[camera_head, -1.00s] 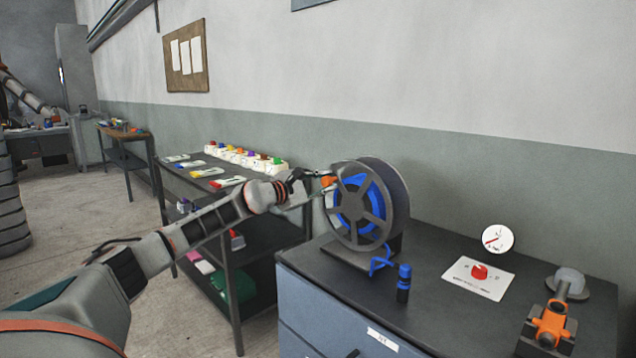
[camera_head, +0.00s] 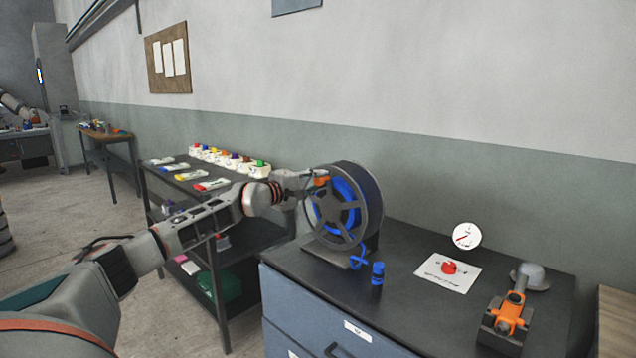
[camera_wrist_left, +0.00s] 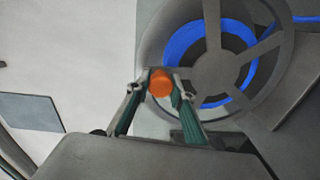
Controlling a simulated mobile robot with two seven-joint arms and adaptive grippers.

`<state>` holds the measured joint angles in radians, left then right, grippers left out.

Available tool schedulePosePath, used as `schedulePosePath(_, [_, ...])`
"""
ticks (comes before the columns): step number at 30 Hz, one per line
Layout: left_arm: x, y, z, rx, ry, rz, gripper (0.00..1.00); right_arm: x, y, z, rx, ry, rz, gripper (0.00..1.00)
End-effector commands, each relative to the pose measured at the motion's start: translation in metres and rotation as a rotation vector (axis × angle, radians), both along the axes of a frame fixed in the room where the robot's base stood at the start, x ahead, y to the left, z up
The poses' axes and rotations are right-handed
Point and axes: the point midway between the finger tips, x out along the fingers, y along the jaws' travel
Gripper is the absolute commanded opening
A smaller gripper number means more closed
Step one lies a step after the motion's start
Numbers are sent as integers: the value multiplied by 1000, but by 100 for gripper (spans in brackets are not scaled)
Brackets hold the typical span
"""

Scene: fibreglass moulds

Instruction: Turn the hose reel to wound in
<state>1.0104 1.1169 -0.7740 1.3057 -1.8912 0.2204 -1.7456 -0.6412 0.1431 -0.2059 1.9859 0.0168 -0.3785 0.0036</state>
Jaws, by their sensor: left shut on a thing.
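The hose reel (camera_head: 340,212) stands upright on the dark top of a cabinet. It has a grey spoked wheel with blue hose wound inside, and it also shows in the left wrist view (camera_wrist_left: 213,68). An orange crank knob (camera_wrist_left: 160,82) sits at the wheel's rim, at the upper left in the head view (camera_head: 321,181). My left gripper (camera_head: 318,183) is shut on this knob, with one finger on each side of it in the left wrist view (camera_wrist_left: 160,90). The blue hose end (camera_head: 377,274) stands on the cabinet top beside the reel. My right gripper is not in view.
A red knob on a white card (camera_head: 448,268), a round gauge (camera_head: 467,236) and an orange and grey tool (camera_head: 508,318) are right of the reel. A shelf table (camera_head: 215,195) with several coloured items stands left behind my arm.

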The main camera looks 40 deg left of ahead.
Motion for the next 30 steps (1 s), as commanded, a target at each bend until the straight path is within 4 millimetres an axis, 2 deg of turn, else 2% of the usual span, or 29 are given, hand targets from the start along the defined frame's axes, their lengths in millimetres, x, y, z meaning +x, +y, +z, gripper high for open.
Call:
schedulePosePath(14, [0, -2, 2, 14, -4, -3, 0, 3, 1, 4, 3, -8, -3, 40])
schedulePosePath(15, [0, -2, 2, 13, -4, -3, 27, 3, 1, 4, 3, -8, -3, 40])
schedulePosePath(17, [0, -2, 2, 13, -4, -3, 40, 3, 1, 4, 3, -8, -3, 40])
schedulePosePath(30, [-5, 1, -1, 15, 1, 0, 40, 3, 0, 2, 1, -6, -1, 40])
